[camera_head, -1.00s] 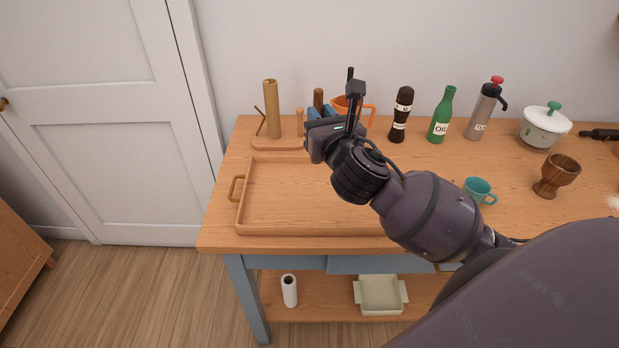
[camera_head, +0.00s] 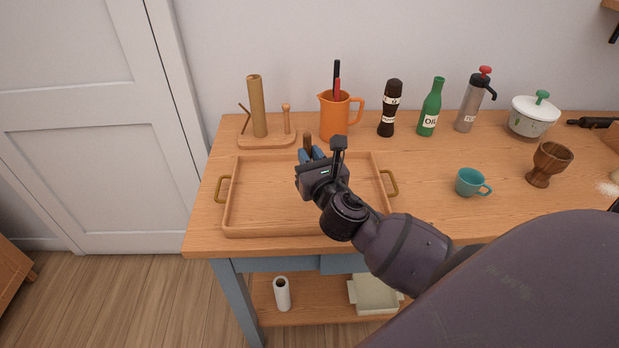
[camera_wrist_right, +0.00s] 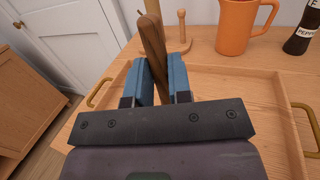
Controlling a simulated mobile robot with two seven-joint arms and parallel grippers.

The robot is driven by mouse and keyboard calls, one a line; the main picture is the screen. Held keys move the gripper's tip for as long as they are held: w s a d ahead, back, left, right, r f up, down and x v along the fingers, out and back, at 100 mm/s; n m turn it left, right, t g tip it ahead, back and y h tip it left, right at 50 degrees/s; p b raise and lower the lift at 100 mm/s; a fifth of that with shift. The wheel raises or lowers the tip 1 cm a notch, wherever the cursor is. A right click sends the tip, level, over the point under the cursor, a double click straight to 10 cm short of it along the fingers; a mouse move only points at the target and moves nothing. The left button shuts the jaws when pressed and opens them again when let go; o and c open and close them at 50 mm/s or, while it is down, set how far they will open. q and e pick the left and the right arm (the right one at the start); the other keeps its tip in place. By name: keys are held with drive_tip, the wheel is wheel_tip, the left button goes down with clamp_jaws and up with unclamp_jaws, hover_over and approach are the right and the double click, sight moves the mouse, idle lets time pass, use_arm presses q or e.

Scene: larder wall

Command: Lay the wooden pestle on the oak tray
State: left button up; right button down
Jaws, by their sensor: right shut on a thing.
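The wooden pestle (camera_head: 307,140) is dark brown and is held between the blue fingers of my right gripper (camera_head: 312,154). In the right wrist view the pestle (camera_wrist_right: 153,44) stands up tilted between the fingers (camera_wrist_right: 160,82), its upper end leaning slightly left. Its lower part is hidden by the gripper. The oak tray (camera_head: 262,195) lies on the worktop with a brass handle at each end. My right gripper is over the tray's back half, right of its middle. The pestle's height above the tray is unclear. My left gripper is out of view.
Behind the tray stand a wooden holder with a roll (camera_head: 257,108) and an orange jug (camera_head: 336,118). A pepper mill (camera_head: 390,108), oil bottle (camera_head: 431,108) and teal cup (camera_head: 470,181) are to the right. The tray's left part is empty.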

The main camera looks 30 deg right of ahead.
wheel_tip(320, 180, down, 5)
drive_tip(key=shift+b, duration=0.7)
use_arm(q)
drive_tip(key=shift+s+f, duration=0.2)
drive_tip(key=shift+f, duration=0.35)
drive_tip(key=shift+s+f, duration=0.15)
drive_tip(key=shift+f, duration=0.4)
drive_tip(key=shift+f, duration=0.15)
use_arm(e)
drive_tip(key=shift+f, duration=0.15)
drive_tip(key=c, duration=1)
unclamp_jaws()
drive_tip(key=shift+c, duration=0.2)
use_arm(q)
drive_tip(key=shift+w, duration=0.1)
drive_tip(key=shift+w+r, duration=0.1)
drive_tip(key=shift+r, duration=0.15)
